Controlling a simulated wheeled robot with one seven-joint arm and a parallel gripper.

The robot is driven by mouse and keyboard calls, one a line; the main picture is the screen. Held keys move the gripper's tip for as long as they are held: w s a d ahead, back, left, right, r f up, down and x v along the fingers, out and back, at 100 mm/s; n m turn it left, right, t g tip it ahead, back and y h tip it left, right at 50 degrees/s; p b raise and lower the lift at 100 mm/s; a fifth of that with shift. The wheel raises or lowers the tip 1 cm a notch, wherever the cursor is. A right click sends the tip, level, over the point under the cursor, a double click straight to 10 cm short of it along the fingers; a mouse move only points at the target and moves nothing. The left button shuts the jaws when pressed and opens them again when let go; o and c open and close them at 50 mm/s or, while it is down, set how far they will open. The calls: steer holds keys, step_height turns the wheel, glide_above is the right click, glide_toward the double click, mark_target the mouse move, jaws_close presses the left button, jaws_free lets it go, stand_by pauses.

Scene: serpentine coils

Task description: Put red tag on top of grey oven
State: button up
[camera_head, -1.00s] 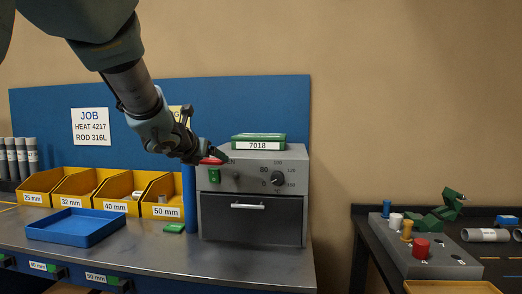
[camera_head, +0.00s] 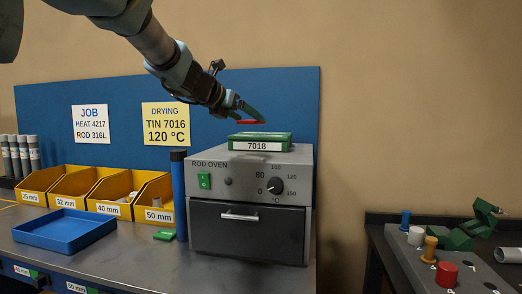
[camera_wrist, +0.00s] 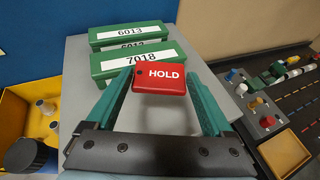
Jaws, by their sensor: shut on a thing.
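The red tag (camera_wrist: 160,78), marked HOLD, is held between the two green fingers of my gripper (camera_wrist: 158,84) in the wrist view. In the head view my gripper (camera_head: 250,118) is above the top of the grey oven (camera_head: 252,205), with the red tag (camera_head: 251,122) at its fingertips. The tag is just above the green tin labelled 7018 (camera_head: 260,142); I cannot tell the exact gap.
A dark-capped blue cylinder (camera_head: 179,195) stands left of the oven. Yellow bins (camera_head: 80,188), a blue tray (camera_head: 64,231) and a green block (camera_head: 164,235) are on the bench. Free oven top shows around my fingers in the wrist view. A side table (camera_head: 440,270) is at right.

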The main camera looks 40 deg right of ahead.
mark_target(245, 157)
step_height(245, 157, down, 9)
steer(key=shift+f+b, duration=0.15)
steer(key=shift+b, duration=0.6)
steer(key=o, duration=1.1)
steer(key=b+v, duration=0.1)
steer(key=v, duration=1.1)
